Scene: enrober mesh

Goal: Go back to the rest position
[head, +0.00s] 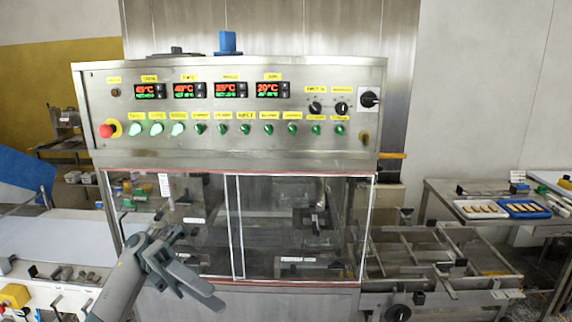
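My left gripper (199,266) is in front of the lower left part of the enrober's clear window. Its grey fingers stand apart with nothing between them. Its arm comes up from the bottom left. The enrober (230,115) is a steel cabinet with a panel of red displays, green buttons and a red emergency stop at its left end. My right gripper does not show.
A wire mesh conveyor frame (430,255) runs out on the right. A steel table (470,188) with a blue tray (523,216) stands at the far right. A white belt (70,240) with a yellow box (14,296) below it is on the left.

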